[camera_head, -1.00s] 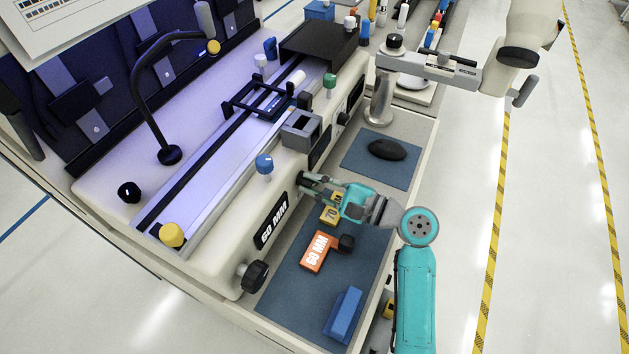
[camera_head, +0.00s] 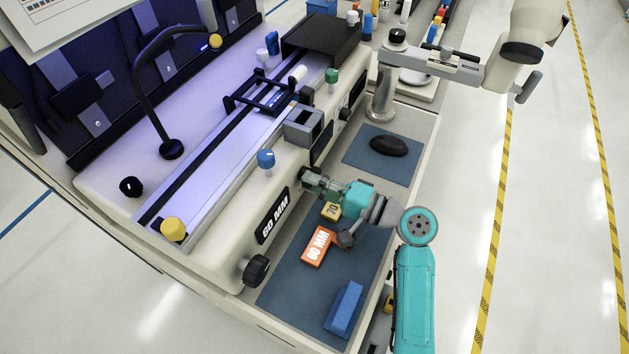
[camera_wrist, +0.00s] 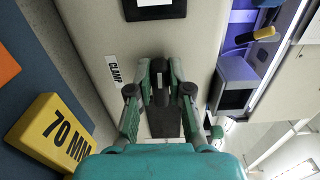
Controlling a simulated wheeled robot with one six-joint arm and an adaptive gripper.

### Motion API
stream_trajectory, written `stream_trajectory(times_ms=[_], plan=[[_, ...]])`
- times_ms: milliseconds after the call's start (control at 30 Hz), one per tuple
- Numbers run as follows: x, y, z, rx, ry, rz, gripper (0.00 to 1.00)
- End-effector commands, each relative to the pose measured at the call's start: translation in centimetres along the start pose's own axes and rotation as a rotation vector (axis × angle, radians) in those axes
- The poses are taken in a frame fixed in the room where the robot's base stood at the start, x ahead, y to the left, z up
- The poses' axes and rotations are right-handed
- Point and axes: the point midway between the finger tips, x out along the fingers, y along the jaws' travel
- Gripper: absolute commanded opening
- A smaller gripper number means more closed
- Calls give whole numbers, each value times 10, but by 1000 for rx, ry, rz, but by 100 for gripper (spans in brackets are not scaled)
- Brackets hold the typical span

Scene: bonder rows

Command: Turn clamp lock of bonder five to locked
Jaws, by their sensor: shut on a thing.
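The bonder (camera_head: 225,245) is a cream machine with a "60 MM" plate on its front. A small "CLAMP" label (camera_wrist: 114,70) shows on its front face in the wrist view. My gripper (camera_head: 310,180) is at that front face, and it also shows in the wrist view (camera_wrist: 160,80). It is shut on the dark clamp lock knob (camera_wrist: 160,92) beside the label. The fingers hide most of the knob, so I cannot tell which position it points to. No bonder number is readable here.
On the blue mat (camera_head: 285,290) below lie a yellow "70" block (camera_head: 331,211), an orange "60 MM" block (camera_head: 318,246) and a blue block (camera_head: 345,308). A black knob (camera_head: 256,270) sticks out at the lower left. A black mouse (camera_head: 388,146) lies farther right.

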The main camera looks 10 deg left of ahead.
Motion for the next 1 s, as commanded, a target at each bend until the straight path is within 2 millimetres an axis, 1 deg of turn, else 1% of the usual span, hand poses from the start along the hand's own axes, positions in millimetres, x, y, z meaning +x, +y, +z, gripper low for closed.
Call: stream_trajectory(times_ms=[200,633,667,700,733,1000], plan=[[0,2,0,-39,-1,1,0],[0,2,1,-45,-1,2,0],[0,2,0,-45,-1,2,26],[0,2,0,-45,-1,2,36],[0,2,0,-45,-1,2,44],[0,1,0,-45,-1,1,44]])
